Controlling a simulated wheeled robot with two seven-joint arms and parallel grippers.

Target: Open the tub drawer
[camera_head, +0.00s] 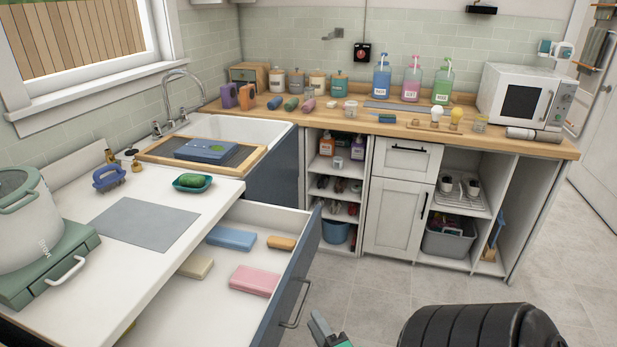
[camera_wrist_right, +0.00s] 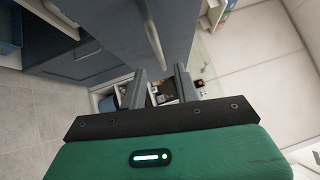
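A drawer with a blue-grey front (camera_head: 290,275) stands pulled out from under the white counter; its white inside shows. Its bar handle (camera_head: 297,304) is on the outer face, and it shows in the right wrist view (camera_wrist_right: 155,42). My right gripper (camera_head: 322,330) shows only in part at the bottom of the head view, a little right of the handle and apart from it. In the right wrist view its two fingers (camera_wrist_right: 160,80) stand apart, with the handle's end in line with the gap. Nothing is held. My left gripper is not in view.
Inside the drawer lie a blue bar (camera_head: 231,238), a pink bar (camera_head: 254,280), a beige bar (camera_head: 196,266) and an orange bar (camera_head: 282,243). Shelves (camera_head: 335,195) and a white cabinet (camera_head: 397,215) stand behind.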

